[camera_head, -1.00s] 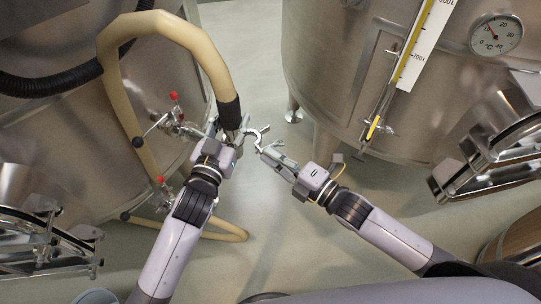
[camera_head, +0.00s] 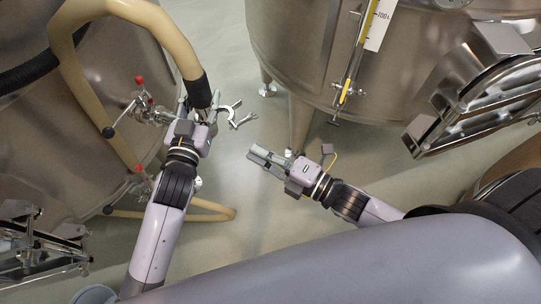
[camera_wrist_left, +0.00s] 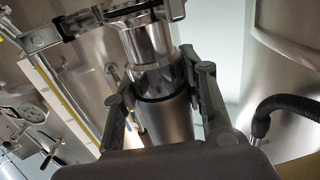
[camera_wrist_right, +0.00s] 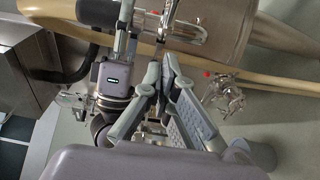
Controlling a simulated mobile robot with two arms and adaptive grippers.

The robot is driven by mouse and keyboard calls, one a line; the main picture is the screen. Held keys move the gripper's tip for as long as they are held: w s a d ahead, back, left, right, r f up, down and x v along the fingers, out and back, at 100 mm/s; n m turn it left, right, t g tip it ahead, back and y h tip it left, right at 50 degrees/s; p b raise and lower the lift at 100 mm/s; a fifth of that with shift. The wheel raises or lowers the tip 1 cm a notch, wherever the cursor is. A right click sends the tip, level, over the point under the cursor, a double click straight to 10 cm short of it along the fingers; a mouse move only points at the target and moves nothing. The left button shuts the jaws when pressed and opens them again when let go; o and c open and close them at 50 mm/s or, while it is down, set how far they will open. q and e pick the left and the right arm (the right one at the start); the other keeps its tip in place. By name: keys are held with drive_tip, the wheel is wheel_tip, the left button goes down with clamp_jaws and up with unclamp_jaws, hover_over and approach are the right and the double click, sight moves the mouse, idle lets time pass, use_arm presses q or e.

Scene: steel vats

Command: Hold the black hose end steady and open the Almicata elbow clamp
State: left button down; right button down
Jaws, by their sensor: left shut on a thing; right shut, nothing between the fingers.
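The beige hose ends in a black cuff (camera_head: 196,92), pointing down at my left gripper (camera_head: 195,122). In the left wrist view its fingers stand on both sides of a steel pipe piece (camera_wrist_left: 165,112) with a dark ring, shut on it. The steel elbow clamp (camera_head: 232,113) juts out to the right of the hose end with its jaws spread open; clamp hardware also shows at the top of the left wrist view (camera_wrist_left: 110,14). My right gripper (camera_head: 254,154) is shut and empty, below and right of the clamp, apart from it.
A steel vat with valves (camera_head: 140,108) stands at the left. Another vat (camera_head: 300,55) with a yellow level gauge (camera_head: 352,65) stands at the back right. An open steel hatch (camera_head: 480,90) is at the right. Bare floor (camera_head: 265,210) lies between my arms.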

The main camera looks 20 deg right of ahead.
use_arm(q)
drive_tip(key=shift+r, duration=0.1)
use_arm(e)
drive_tip(key=shift+v, duration=1.35)
use_arm(q)
drive_tip(key=c, duration=0.9)
unclamp_jaws()
use_arm(e)
drive_tip(key=shift+a, duration=0.1)
use_arm(q)
drive_tip(key=shift+a, duration=0.1)
